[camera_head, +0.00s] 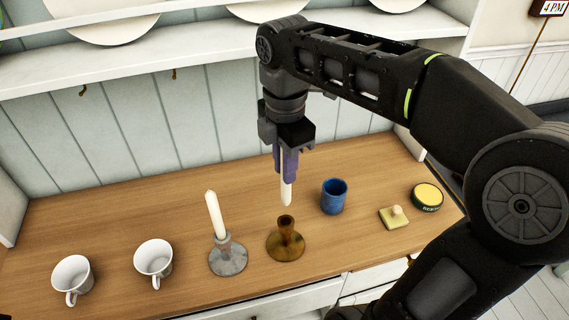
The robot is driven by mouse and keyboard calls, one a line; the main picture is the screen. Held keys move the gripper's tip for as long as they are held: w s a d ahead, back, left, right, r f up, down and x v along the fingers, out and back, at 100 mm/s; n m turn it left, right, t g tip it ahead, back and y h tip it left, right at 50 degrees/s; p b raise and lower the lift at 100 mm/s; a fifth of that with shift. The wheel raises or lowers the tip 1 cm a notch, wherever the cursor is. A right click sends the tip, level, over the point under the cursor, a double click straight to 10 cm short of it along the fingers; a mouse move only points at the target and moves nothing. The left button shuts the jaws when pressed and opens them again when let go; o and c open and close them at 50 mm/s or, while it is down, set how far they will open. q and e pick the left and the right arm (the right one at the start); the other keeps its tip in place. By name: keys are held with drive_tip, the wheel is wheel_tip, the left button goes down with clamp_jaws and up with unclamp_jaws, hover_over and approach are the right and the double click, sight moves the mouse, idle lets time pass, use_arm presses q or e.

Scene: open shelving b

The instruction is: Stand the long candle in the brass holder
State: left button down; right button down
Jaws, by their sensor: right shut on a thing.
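The brass holder (286,241) stands upright on the wooden counter, its socket empty and facing up. My right gripper (287,172) is above it, fingers pointing down, shut on a white candle (287,194). The candle hangs roughly upright, and its lower end shows just above the holder's mouth, apart from it in the picture. Its upper part is hidden between the fingers. A second white candle (215,214) stands in a grey holder (228,258) to the left, leaning slightly. My left gripper is out of view.
Two white mugs (73,276) (153,259) stand at the left. A blue cup (334,196), a small knobbed block (394,216) and a round yellow-topped tin (427,196) are at the right. A shelf (200,52) with plates runs above the back. The rear counter is clear.

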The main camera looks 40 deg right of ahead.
sight(285, 204)
drive_tip(key=shift+f, duration=0.1)
drive_tip(key=shift+f, duration=1.1)
drive_tip(key=shift+f+b, duration=1.2)
drive_tip(key=shift+f, duration=0.5)
drive_tip(key=shift+f+b, duration=1.25)
drive_tip(key=shift+f, duration=0.65)
idle(0.5)
drive_tip(key=c, duration=1.2)
unclamp_jaws()
drive_tip(key=shift+c, duration=0.2)
